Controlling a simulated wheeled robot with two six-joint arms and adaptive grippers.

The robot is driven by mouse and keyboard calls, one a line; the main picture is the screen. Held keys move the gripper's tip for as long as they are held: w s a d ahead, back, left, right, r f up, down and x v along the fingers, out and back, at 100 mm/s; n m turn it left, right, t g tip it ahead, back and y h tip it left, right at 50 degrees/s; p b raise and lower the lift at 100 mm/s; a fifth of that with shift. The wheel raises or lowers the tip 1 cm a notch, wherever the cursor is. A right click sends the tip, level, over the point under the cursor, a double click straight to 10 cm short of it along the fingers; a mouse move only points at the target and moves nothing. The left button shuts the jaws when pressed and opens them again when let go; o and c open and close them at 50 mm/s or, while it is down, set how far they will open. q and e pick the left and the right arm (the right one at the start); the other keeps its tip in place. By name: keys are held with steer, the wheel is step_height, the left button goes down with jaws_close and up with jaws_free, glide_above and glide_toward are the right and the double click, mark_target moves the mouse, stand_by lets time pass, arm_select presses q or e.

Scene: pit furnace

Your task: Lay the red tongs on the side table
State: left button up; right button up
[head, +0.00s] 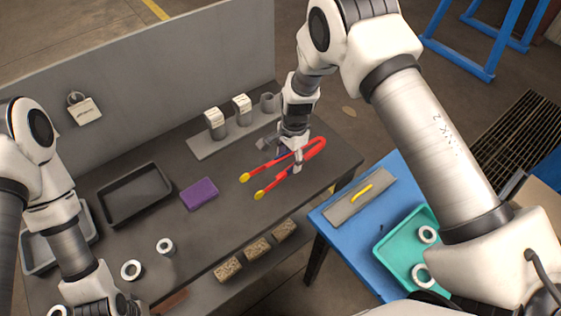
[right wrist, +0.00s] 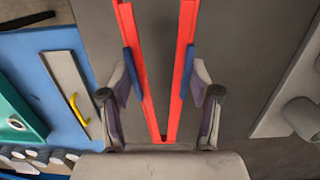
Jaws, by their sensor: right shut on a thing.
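The red tongs (head: 315,146), with yellow tips and blue grip pads, are over the right part of the dark workbench (head: 228,228). My right gripper (head: 287,163) is shut on them. In the right wrist view the red tongs (right wrist: 187,50) form a narrow V between the fingers of my right gripper (right wrist: 163,92), one finger on each arm's blue pad. How high they are above the bench is hard to tell. The blue side table (head: 338,247) stands to the right of the bench. My left gripper (head: 100,303) is at the lower left, its fingers not clear.
The side table carries a grey plate (head: 345,209) with a yellow handle (head: 362,191) and a teal tray (head: 395,247) with white rings. The bench holds a black tray (head: 135,194), a purple block (head: 199,194), white rings and a rack of cylinders. A gap separates bench and side table.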

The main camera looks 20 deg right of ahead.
mark_target(283, 158)
steer(key=shift+w+a+f+b, duration=0.2)
steer(key=shift+w+f, duration=0.05)
steer(key=shift+w, duration=0.35)
steer(key=shift+w+a+f+b, duration=0.15)
steer(key=shift+w+a+f, duration=0.1)
steer(key=shift+w, duration=0.35)
steer(key=shift+w+a+r, duration=0.1)
steer(key=shift+w+r, duration=0.05)
steer(key=shift+w, duration=0.1)
steer(key=shift+s+f+b, duration=0.2)
steer(key=shift+f+b, duration=0.3)
steer(key=shift+b, duration=0.1)
steer(key=shift+s+f+b, duration=0.15)
steer(key=shift+f+b, duration=0.35)
steer(key=shift+b, duration=0.05)
steer(key=shift+f, duration=0.4)
steer(key=shift+w, duration=0.3)
steer(key=o, duration=0.6)
arm_select(q)
steer(key=f, duration=0.4)
steer(key=shift+s+d, duration=0.1)
steer(key=shift+s, duration=0.2)
arm_select(e)
steer(key=shift+o, duration=0.2)
steer(key=shift+s+r, duration=0.1)
steer(key=shift+s, duration=0.1)
arm_select(q)
steer(key=shift+r, duration=0.1)
